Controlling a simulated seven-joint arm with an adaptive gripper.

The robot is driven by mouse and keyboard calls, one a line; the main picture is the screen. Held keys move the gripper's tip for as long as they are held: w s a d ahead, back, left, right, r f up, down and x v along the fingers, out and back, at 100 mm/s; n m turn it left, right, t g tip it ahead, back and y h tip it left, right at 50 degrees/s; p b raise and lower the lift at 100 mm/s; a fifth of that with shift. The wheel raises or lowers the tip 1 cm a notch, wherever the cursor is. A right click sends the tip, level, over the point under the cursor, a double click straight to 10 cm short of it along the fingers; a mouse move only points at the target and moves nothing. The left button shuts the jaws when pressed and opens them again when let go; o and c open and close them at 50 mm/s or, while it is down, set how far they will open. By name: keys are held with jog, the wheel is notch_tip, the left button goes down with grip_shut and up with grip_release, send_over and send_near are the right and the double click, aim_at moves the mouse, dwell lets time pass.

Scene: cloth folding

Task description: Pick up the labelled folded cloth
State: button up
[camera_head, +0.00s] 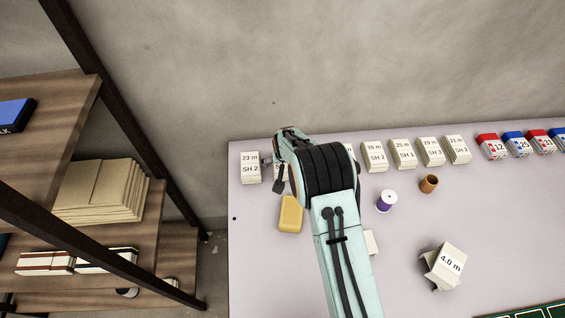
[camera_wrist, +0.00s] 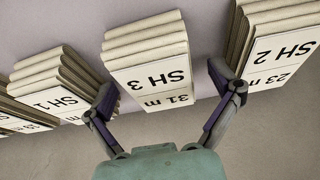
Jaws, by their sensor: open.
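Folded cloths with white labels stand in a row along the back of the table. In the wrist view, the cloth labelled SH 3, 31 m (camera_wrist: 150,55) is in the middle. My gripper (camera_wrist: 162,82) is open, its two fingers at either side of that cloth's label end, not closed on it. To its right is the SH 2, 23 m cloth (camera_wrist: 278,45), also at the row's left end in the head view (camera_head: 250,167). To its left is an SH 1 cloth (camera_wrist: 55,85). In the head view my arm hides most of the SH 3, 31 m cloth.
The neighbouring cloths stand close beside my fingers. On the table (camera_head: 480,220) are a yellow block (camera_head: 290,214), a purple spool (camera_head: 386,201), a brown spool (camera_head: 428,183) and a tilted 4.0 m piece (camera_head: 447,265). A wooden shelf (camera_head: 145,240) stands at left.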

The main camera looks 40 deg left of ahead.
jog(key=shift+c, duration=0.3)
jog(key=c, duration=1.2)
